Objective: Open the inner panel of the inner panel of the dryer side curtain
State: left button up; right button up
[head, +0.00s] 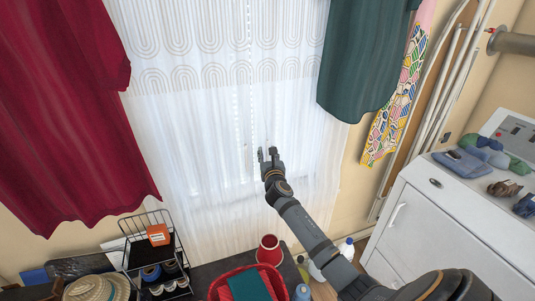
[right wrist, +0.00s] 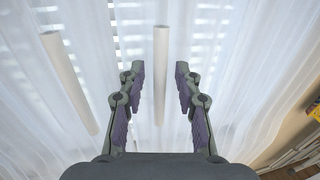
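The white sheer inner curtain (head: 215,130) hangs over the bright window between a red outer curtain (head: 65,110) and a dark teal one (head: 365,55). The white dryer-like machine (head: 450,230) stands at the right. My right gripper (head: 268,155) is raised in front of the sheer fabric, right of its middle. In the right wrist view its two fingers (right wrist: 157,78) are apart with nothing clamped. A pale upright rod (right wrist: 161,75) shows in the gap between them; its depth is unclear. A second pale rod (right wrist: 70,82) hangs to the left. My left gripper is not in view.
Below the curtain are a black wire rack (head: 155,250), a red basket (head: 232,278) and a red cup-like object (head: 269,250). A patterned cloth (head: 395,100) hangs at the right wall. Folded cloths (head: 462,162) lie on the machine. Space around the raised gripper looks clear.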

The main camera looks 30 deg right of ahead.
jog(key=shift+c, duration=0.4)
grip_shut()
jog(key=shift+f, duration=0.1)
